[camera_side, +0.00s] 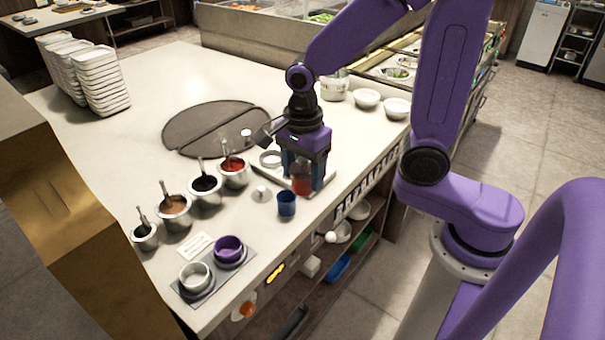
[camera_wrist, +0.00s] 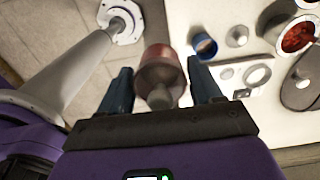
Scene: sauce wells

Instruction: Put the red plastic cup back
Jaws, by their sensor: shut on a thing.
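The red plastic cup (camera_side: 302,185) is between the fingers of my gripper (camera_side: 303,172), near the counter's front edge. In the wrist view the red cup (camera_wrist: 158,53) sits between both fingertips (camera_wrist: 160,75), with a grey, rounded, knobbed piece on its near end that looks like a lid. My gripper is shut on the cup and points down. In the side view the fingers partly hide the cup. I cannot tell whether its base touches the grey tray (camera_side: 328,179) under it. A blue cup (camera_side: 287,205) stands just left of it.
A grey two-place holder (camera_side: 207,288) has a purple cup (camera_side: 229,249) and a silver cup (camera_side: 194,277). A knobbed lid (camera_side: 261,194) lies beside the blue cup. Several sauce pots, including one of red sauce (camera_side: 234,176), stand left. White bowls (camera_side: 366,99) stand behind.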

